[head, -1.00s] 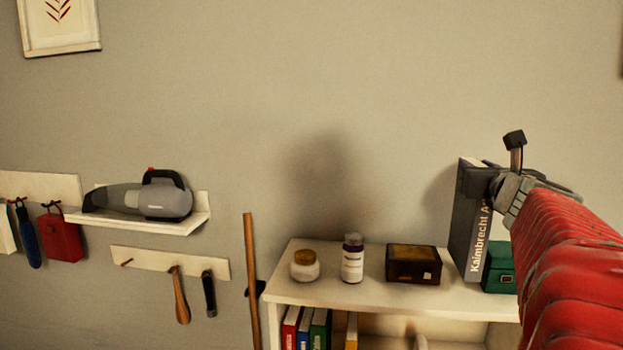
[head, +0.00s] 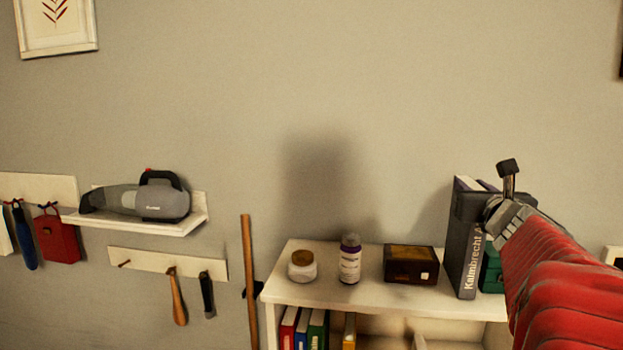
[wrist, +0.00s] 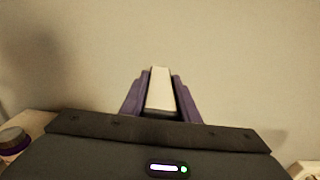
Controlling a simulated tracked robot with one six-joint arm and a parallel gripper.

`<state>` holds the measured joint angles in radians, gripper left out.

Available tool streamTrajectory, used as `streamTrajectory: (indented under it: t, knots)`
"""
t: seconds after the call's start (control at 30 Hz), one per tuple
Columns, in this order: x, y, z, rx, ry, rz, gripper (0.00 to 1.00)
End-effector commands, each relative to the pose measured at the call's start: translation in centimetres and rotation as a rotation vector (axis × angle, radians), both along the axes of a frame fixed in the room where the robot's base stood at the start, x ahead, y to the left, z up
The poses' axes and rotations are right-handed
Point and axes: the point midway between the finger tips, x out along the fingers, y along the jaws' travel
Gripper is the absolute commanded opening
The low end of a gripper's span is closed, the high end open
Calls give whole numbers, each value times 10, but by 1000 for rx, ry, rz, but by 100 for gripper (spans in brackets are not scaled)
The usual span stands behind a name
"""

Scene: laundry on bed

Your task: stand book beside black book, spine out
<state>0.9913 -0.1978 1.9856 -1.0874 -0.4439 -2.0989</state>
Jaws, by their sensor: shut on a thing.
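A tall dark grey book (head: 462,250) with "Kalmbrecht" lettered down its spine is upright at the right of the shelf top, spine towards the head camera. My gripper (head: 474,206) is shut on its upper part. In the wrist view, a pale page block (wrist: 160,88) shows between purplish sides beyond my dark gripper body. I cannot tell whether the book's foot touches the shelf. No separate black book can be made out clearly; the area behind is hidden by the book and arm.
A green box (head: 491,270) stands close right of the book. A brown box (head: 411,265), a purple-capped bottle (head: 349,260) and a jar (head: 302,266) stand left on the white shelf unit (head: 330,293).

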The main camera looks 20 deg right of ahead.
Motion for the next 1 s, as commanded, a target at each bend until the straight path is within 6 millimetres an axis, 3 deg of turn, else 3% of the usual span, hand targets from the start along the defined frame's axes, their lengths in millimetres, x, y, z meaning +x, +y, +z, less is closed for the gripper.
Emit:
streamTrajectory:
  t: [0.27, 0.3, 0.53, 0.87, 1.0]
  knots:
    - [0, 0, 0, -3, -2, 1, 0]
    - [0, 0, -2, 0, 1, 0, 31]
    - [0, 0, -2, -1, 1, 0, 47]
    - [0, 0, 1, -1, 1, 0, 47]
    - [-1, 9, 0, -1, 1, 6, 47]
